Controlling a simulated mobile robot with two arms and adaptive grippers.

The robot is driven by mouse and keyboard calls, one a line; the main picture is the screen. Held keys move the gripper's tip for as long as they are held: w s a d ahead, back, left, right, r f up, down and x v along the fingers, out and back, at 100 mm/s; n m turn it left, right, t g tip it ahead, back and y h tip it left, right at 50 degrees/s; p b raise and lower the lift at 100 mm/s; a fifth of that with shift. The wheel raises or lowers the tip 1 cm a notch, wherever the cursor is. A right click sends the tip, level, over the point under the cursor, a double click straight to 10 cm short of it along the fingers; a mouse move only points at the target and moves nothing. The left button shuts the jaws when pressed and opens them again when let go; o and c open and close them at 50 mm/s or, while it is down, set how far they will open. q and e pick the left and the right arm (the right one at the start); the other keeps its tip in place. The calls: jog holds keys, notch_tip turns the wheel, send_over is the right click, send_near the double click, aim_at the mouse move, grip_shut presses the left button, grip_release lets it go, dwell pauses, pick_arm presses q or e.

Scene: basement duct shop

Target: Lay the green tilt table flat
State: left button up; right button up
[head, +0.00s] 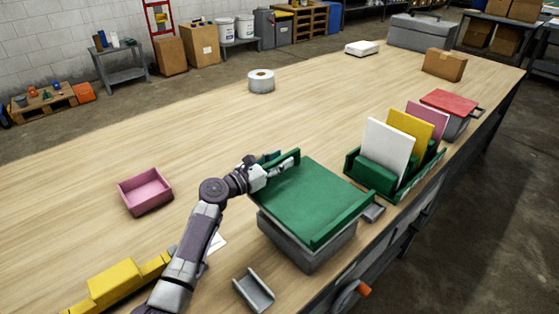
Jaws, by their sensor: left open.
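The green tilt table (312,200) is a flat green plate with raised strips along two edges. It sits on a grey box-shaped base (300,243) near the bench's front edge. Its exact angle is hard to judge from here. My left gripper (281,170) is at the plate's far left corner, beside the raised strip there, with its jaws open. Its fingers overlap the plate's edge in the picture, and I cannot tell whether they touch it. My right gripper is out of view.
A green rack (368,176) with white, yellow and pink panels stands close on the right. A grey channel piece (254,289) lies in front. A pink tray (145,191) and a yellow object (113,286) are left. The bench (200,150) behind is mostly clear.

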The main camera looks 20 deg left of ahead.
pick_arm(q)
jog(key=v, duration=1.2)
jog(key=shift+f, duration=0.15)
